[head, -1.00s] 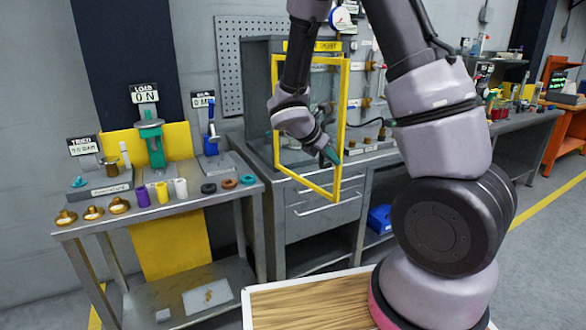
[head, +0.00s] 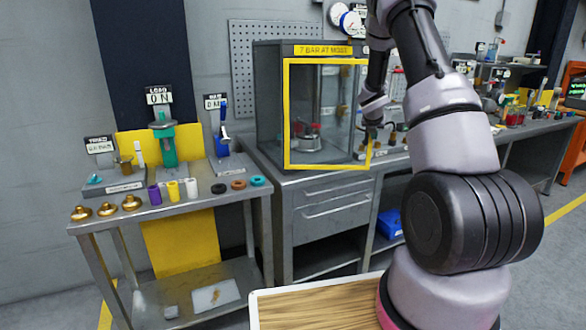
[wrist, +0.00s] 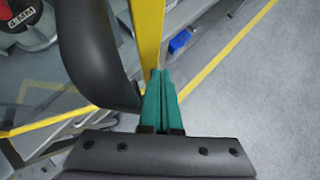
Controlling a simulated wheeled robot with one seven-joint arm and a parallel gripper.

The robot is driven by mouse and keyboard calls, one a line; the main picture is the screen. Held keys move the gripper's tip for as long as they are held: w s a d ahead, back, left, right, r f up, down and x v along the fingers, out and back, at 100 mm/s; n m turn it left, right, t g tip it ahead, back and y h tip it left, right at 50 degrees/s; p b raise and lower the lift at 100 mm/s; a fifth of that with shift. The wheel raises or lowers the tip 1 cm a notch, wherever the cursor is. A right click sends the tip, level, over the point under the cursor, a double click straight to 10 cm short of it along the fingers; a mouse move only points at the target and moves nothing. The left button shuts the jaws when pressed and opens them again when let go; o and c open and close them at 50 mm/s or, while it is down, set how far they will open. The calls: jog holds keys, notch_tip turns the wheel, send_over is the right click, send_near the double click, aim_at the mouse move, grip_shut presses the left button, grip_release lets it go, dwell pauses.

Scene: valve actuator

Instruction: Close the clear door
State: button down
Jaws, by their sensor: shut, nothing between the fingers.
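The clear door with its yellow frame (head: 327,167) covers the front of the grey cabinet (head: 270,105) in the head view. It looks nearly flush, but I cannot tell whether a gap remains. In the wrist view, the yellow door frame (wrist: 148,30) runs down to the teal fingertips of my gripper (wrist: 160,78). The fingers are shut with nothing between them, and their tips are at or against the frame's edge. A metal device (head: 308,138) shows inside the cabinet.
A dark curved part (wrist: 92,50) is close left of the fingers in the wrist view. Left of the cabinet, a bench (head: 165,207) carries several knobs, cups and rings. Small fittings (head: 395,140) stand on the counter at right. The floor at right is clear.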

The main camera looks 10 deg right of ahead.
jog(key=w+n+t+y, duration=0.1)
jog(key=w+n+y, duration=0.4)
jog(key=w, duration=1.1)
jog(key=shift+d+r+n+t, duration=0.2)
jog(key=shift+d+n+t, duration=0.15)
jog(key=shift+n, duration=0.65)
